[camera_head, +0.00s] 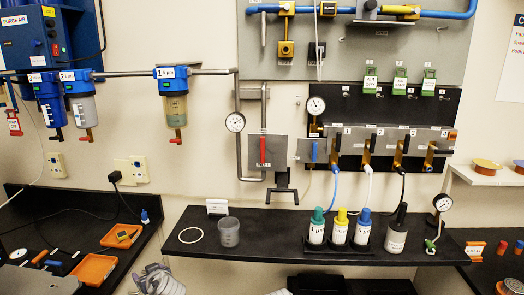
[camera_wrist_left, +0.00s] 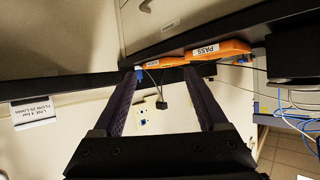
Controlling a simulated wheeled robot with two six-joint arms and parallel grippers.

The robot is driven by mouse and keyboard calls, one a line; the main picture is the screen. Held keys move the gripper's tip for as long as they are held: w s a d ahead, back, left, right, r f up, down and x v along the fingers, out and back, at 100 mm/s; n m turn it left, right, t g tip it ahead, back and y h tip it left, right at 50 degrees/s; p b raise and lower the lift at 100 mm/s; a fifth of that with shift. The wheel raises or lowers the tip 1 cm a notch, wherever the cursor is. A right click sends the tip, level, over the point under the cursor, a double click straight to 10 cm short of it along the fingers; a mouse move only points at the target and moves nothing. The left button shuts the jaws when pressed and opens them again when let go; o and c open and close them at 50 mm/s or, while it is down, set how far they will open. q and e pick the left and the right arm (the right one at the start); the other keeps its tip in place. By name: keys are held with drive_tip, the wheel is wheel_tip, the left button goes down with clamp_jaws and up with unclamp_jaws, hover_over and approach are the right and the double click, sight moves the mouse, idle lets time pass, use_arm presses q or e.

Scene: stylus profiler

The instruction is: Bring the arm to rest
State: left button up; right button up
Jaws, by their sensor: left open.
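My left gripper (camera_wrist_left: 163,80) shows in the left wrist view with its two dark fingers spread apart. Nothing is held between them; the pale wall and a hanging black plug show through the gap. In the head view, a grey jointed part (camera_head: 160,281), which looks like part of my left arm, shows at the bottom edge, in front of the gap between the left bench and the middle shelf. Its fingers cannot be made out there. My right gripper does not show.
The dark middle shelf (camera_head: 270,222) bears a clear cup (camera_head: 229,232), a white ring (camera_head: 191,235) and several capped bottles. Orange trays (camera_head: 93,269) lie on the left bench. In the wrist view, an orange tray marked PASS (camera_wrist_left: 222,50) is just beyond the fingertips.

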use_arm(q)
drive_tip(key=s+d+f+m+g+h, duration=0.2)
drive_tip(key=s+d, duration=0.4)
drive_tip(key=d, duration=0.3)
drive_tip(key=s+d+f+m+g+h+p, duration=0.1)
drive_tip(key=s+d+f+m+g, duration=0.3)
drive_tip(key=d, duration=0.5)
drive_tip(key=s+d+f+m+g+h, duration=0.3)
drive_tip(key=s+d+f+m+h, duration=0.1)
drive_tip(key=s+d, duration=0.4)
drive_tip(key=shift+s+d+f+m+g+p, duration=0.15)
drive_tip(key=shift+d+m+g+p, duration=0.25)
drive_tip(key=shift+d+m, duration=0.5)
drive_tip(key=shift+d, duration=0.15)
